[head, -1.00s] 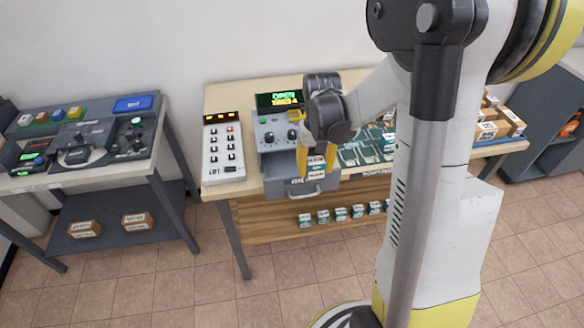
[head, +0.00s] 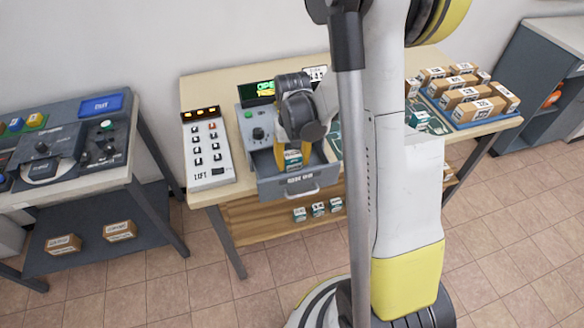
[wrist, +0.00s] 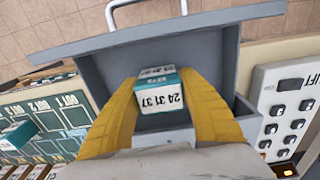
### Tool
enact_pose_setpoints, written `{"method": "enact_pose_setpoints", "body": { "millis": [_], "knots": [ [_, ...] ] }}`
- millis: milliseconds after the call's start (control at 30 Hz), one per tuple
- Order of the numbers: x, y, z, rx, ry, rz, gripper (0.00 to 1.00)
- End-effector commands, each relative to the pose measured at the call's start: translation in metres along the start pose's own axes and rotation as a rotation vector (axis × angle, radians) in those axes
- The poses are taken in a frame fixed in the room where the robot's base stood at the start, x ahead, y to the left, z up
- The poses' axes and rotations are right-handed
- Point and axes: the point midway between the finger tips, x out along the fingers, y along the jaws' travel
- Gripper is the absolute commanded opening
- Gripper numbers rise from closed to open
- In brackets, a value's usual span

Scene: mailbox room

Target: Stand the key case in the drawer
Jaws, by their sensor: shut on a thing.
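The key case, a small teal and white box with printed numbers, shows in the wrist view (wrist: 160,90). My gripper (wrist: 158,80) has its two yellow fingers shut on its sides. The grey drawer (wrist: 95,75) is pulled open beneath, and the case is over or within its opening; I cannot tell whether it touches the floor. In the head view the drawer front (head: 300,187) with its handle faces the room, and my gripper (head: 293,160) points down into the drawer. The case is mostly hidden there by the fingers.
A white LIFT keypad (head: 207,150) stands left of the drawer unit, close to it. A green-lit display (head: 258,92) is behind. Teal panels with small boxes lie right of the drawer (wrist: 45,120). A blue tray of brown boxes (head: 478,118) is farther right.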

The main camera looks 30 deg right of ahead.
Motion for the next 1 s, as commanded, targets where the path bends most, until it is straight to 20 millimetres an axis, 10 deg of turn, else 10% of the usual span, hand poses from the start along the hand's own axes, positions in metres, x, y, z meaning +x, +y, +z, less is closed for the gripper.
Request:
{"method": "enact_pose_setpoints", "body": {
  "millis": [500,533,600,1000],
  "knots": [
    [0.027,0.0,0.0,0.0,0.0,0.0,0.07],
    [0.026,0.0,0.0,0.0,0.0,0.0,0.51],
    [0.025,0.0,0.0,0.0,0.0,0.0,0.65],
    [0.016,0.0,0.0,0.0,0.0,0.0,0.65]
  ]
}}
